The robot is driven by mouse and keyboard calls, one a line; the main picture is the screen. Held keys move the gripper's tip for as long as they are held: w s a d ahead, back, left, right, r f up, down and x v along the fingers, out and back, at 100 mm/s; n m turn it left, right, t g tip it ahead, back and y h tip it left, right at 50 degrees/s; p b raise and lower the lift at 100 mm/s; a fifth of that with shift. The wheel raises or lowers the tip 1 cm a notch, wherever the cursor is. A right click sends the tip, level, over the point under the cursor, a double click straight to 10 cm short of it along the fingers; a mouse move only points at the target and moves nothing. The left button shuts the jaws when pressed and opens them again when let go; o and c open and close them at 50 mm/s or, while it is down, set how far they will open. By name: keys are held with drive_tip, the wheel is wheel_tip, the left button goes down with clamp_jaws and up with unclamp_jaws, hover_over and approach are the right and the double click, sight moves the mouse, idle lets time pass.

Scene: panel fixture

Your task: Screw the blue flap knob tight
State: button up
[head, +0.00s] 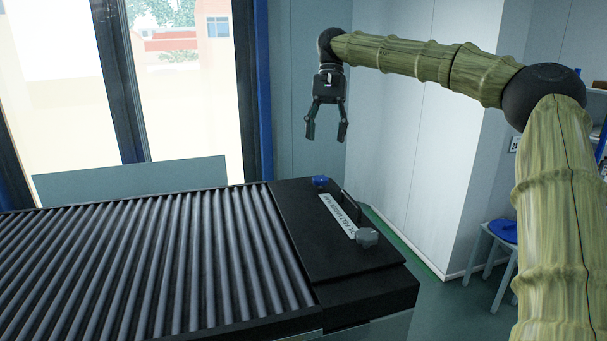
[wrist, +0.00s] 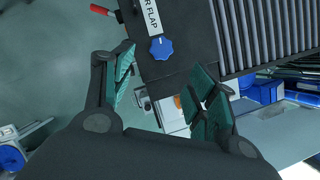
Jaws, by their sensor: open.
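The blue flap knob (head: 320,181) sits at the far corner of the black panel (head: 310,245) at the end of the roller conveyor. In the wrist view the blue knob (wrist: 161,47) shows beyond the fingertips, beside a white label reading "R FLAP". My gripper (head: 326,133) hangs above the knob, pointing down, open and empty. In the wrist view my gripper (wrist: 160,82) has its two green-padded fingers spread wide, with the knob apart from both. Whether the knob is tight cannot be told.
A grey knob (head: 367,237) stands at the panel's near side, with a label strip (head: 338,215) and a handle between the knobs. The handle shows a red end (wrist: 103,10) in the wrist view. Conveyor rollers (head: 150,260) extend left. A blue-seated stool (head: 503,232) stands right.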

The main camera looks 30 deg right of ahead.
sight(321, 178)
drive_tip(key=p+x, duration=0.4)
drive_tip(key=x, duration=0.6)
drive_tip(key=shift+w+a, duration=0.1)
drive_tip(key=c, duration=1)
